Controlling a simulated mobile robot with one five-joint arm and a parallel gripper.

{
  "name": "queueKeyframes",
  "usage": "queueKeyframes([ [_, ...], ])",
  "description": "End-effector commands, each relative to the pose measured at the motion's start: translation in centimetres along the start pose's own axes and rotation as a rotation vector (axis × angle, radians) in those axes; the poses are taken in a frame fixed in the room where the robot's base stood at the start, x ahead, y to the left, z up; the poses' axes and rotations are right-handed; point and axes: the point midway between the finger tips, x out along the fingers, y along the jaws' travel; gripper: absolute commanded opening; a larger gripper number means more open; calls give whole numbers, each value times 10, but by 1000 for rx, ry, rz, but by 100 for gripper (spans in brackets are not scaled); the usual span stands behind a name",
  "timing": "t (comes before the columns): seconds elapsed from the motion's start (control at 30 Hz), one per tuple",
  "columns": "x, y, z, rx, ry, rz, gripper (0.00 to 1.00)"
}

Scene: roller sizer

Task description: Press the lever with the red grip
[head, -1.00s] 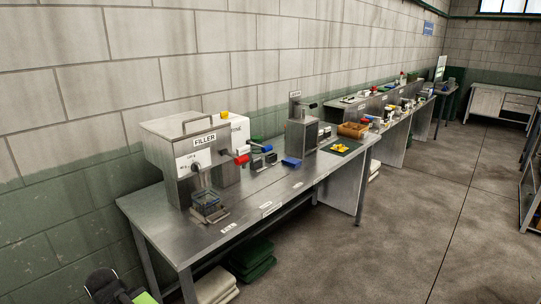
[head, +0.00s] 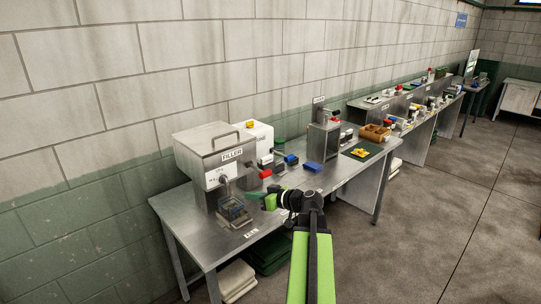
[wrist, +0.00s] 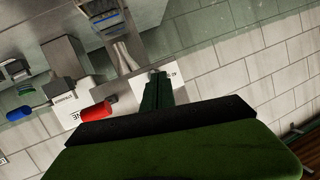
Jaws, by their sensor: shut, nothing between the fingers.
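The lever's red grip (head: 265,173) sticks out to the right of the filler machine (head: 208,170), in front of a white machine (head: 257,137). In the wrist view the scene is upside down, and the red grip (wrist: 95,115) lies left of my fingers on a thin metal rod. My gripper (head: 258,198) is out over the front of the bench, nearer to me than the red grip and apart from it in the wrist view. Its dark green fingers (wrist: 158,90) are shut and empty. The lever's far end is hard to make out.
A blue grip (wrist: 19,114) on another rod shows left of the red one in the wrist view. A small tray-like fixture (head: 232,212) stands before the filler. A blue block (head: 313,165) lies on the steel bench (head: 180,207) to the right. The floor in front is clear.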

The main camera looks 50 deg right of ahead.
Motion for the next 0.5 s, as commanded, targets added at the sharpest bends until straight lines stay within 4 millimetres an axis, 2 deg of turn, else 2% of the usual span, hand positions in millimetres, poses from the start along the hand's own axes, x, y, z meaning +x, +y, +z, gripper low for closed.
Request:
queueKeyframes([
  [0.03,-34,29,-28,-23,72,62,0],
  [0.1,-70,58,-48,-62,155,133,0],
  [0.2,-104,84,-64,-98,225,203,0],
  [0.3,-118,94,-69,-116,254,232,0],
  [0.5,-119,94,-68,-119,258,235,0],
])
